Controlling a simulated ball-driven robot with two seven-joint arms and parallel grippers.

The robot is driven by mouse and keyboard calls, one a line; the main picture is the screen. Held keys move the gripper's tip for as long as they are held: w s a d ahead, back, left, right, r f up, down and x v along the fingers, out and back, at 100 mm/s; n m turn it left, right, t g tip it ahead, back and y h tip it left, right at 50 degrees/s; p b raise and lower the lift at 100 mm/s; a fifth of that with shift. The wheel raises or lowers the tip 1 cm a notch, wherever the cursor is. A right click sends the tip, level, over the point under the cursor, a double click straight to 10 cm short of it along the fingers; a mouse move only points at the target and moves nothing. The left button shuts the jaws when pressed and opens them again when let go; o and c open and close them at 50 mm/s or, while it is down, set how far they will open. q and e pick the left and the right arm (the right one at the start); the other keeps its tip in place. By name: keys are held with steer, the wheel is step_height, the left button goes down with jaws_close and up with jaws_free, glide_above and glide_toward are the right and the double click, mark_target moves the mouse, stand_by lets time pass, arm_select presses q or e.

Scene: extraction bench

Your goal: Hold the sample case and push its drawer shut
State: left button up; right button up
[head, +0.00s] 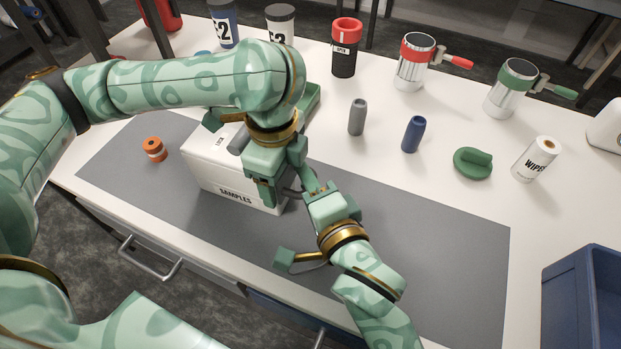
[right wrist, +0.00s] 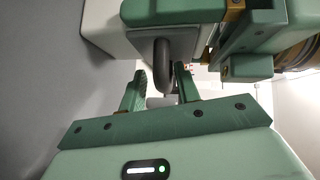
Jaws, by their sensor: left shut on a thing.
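The white sample case (head: 222,176), marked SAMPLES, stands on the grey mat. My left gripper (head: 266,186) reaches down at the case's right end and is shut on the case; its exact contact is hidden. My right gripper (head: 306,184) comes from the right, close beside the left one. The handle also shows partly in the head view (head: 289,191). How far the drawer stands out is hidden by my grippers.
The mat's right part is clear.

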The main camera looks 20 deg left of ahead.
steer(key=shift+a+r, duration=0.1)
steer(key=shift+r, duration=0.2)
steer(key=v, duration=0.7)
steer(key=shift+s+d+f, duration=0.2)
steer(key=shift+d+f, duration=0.05)
steer(key=shift+d, duration=0.05)
arm_select(q)
steer(key=o, duration=1.3)
